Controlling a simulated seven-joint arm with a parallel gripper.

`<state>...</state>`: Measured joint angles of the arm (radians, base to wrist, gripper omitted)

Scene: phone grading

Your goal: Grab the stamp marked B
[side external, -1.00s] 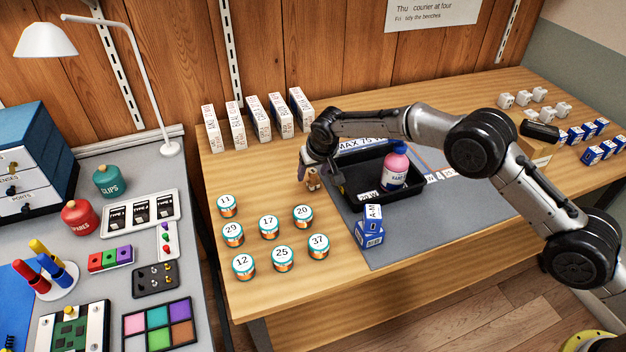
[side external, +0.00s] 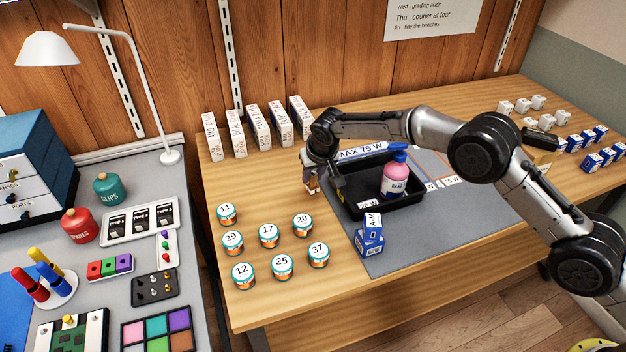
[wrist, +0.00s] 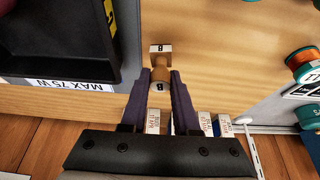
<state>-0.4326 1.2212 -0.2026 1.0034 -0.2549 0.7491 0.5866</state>
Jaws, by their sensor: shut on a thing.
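The stamp marked B (wrist: 160,49) is small, with a tan wooden handle and pale faces bearing the letter B, in the wrist view. My gripper (wrist: 160,75) has its dark fingers on either side of the handle and is shut on it. In the side view my gripper (side external: 311,170) points down beside the left end of the black tray, and the stamp (side external: 313,187) shows small below the fingers. I cannot tell whether the stamp touches the table.
The black tray (side external: 416,202) holds a pink bottle (side external: 395,180) close on the right. Several numbered tins (side external: 268,234) stand in front to the left. White boxes (side external: 257,128) stand upright behind. Blue boxes (side external: 369,243) are stacked on the grey mat (side external: 440,240).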

